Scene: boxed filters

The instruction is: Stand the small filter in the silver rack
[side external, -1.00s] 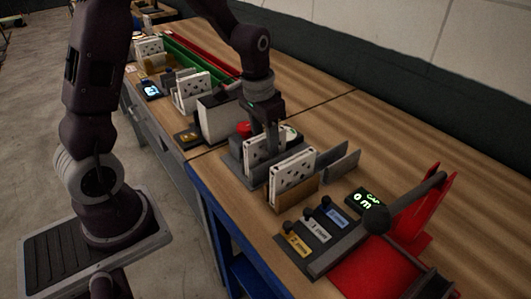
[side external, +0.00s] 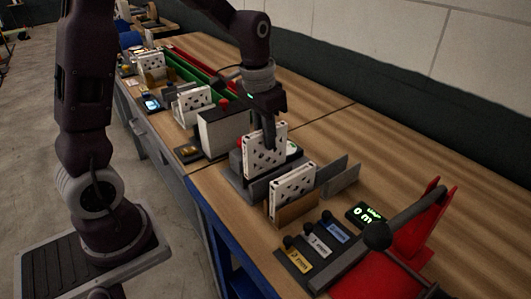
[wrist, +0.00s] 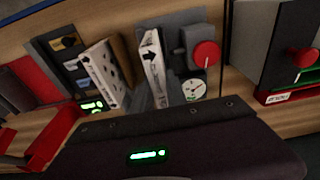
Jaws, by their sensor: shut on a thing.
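A white boxed filter with dark holes (side external: 263,158) is held upright in my gripper (side external: 268,138), above the grey fixture (side external: 238,184). The held filter also shows in the wrist view (wrist: 154,70), with a black arrow on its edge. A second white filter (side external: 293,187) stands upright in a brown rack (side external: 296,212) just in front. It also shows in the wrist view (wrist: 101,75). A rack with upright grey plates (side external: 337,177), silver-grey in colour, is beside the brown rack and looks empty. Its lower part is partly hidden.
A red knob (wrist: 207,54) and a round dial (wrist: 194,89) are on the grey fixture. A press with a red frame (side external: 418,235) and long handle is at the front right. Labelled buttons (side external: 318,245) sit before it. A white-sided box (side external: 222,133) stands behind.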

